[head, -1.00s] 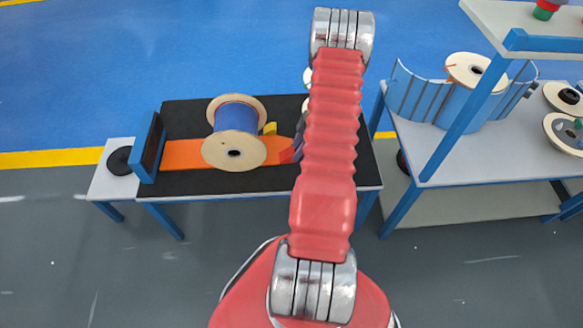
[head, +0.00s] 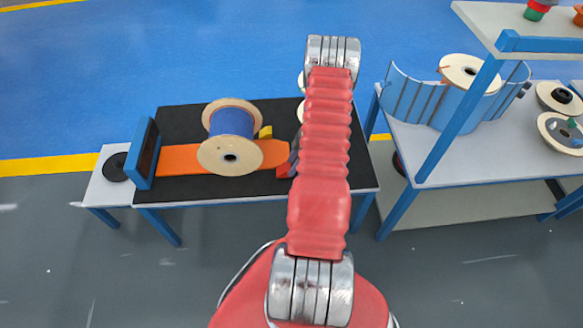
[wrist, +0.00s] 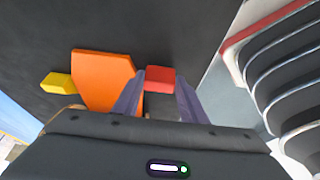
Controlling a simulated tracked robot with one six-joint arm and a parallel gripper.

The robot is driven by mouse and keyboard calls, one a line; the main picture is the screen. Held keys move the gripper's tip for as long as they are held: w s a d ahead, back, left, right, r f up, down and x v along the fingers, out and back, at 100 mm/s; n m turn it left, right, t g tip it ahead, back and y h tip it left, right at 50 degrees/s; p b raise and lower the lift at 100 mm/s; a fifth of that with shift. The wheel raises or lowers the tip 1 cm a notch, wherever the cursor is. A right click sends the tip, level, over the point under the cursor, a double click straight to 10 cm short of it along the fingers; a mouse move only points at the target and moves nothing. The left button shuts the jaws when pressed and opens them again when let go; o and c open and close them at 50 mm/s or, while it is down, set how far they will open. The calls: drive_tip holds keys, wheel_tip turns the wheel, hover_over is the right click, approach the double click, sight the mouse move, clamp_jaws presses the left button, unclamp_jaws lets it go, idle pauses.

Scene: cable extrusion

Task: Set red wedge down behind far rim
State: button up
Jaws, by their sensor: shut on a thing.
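The red wedge (wrist: 160,79) sits between the two purple-grey fingers of my gripper (wrist: 160,97) in the wrist view, and the gripper is shut on it. In the head view part of the wedge (head: 284,171) shows at the right end of the orange strip, left of my arm; the rest is hidden. The blue-wound spool stands on the strip, with its pale near rim (head: 230,156) in front and its far rim (head: 250,107) at the back. The wedge is right of the spool, apart from both rims. I cannot tell its height above the table.
A yellow wedge (head: 266,132) stands by the far rim. The orange strip (head: 180,161) lies on the black tabletop (head: 185,190). A blue upright frame (head: 144,152) stands at the left. Shelving (head: 410,165) with spools stands right. Black tabletop behind the spool is bare.

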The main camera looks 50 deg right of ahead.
drive_tip(key=shift+f, duration=0.7)
drive_tip(key=o, duration=1.1)
drive_tip(key=shift+c, duration=0.2)
drive_tip(key=v, duration=1.2)
